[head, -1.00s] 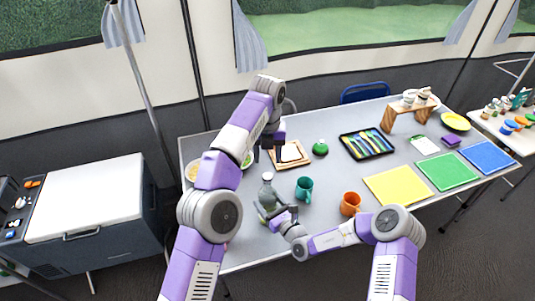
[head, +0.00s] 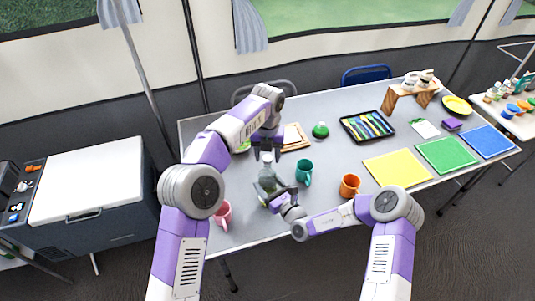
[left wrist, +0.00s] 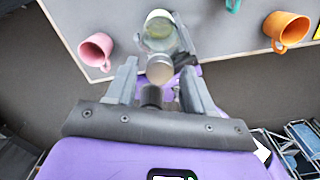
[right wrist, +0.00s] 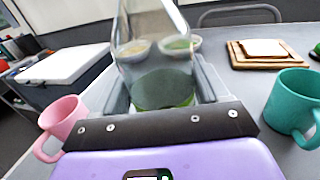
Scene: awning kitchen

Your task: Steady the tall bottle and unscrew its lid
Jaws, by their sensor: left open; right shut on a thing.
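The tall clear bottle (head: 267,183) stands upright near the table's front edge, with green at its bottom. My right gripper (head: 274,197) is shut on the bottle's lower body; in the right wrist view the bottle (right wrist: 155,60) rises between its fingers. My left gripper (head: 266,155) points down over the bottle's top, open. In the left wrist view the round brownish lid (left wrist: 160,69) shows between the spread fingers, with a gap on each side. The lid is mostly hidden by the left gripper in the head view.
A pink mug (head: 222,213) stands left of the bottle, a teal mug (head: 304,172) close on its right, and an orange mug (head: 349,185) farther right. Behind are a wooden board (head: 295,137), a green-topped item (head: 320,130) and a black cutlery tray (head: 367,127).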

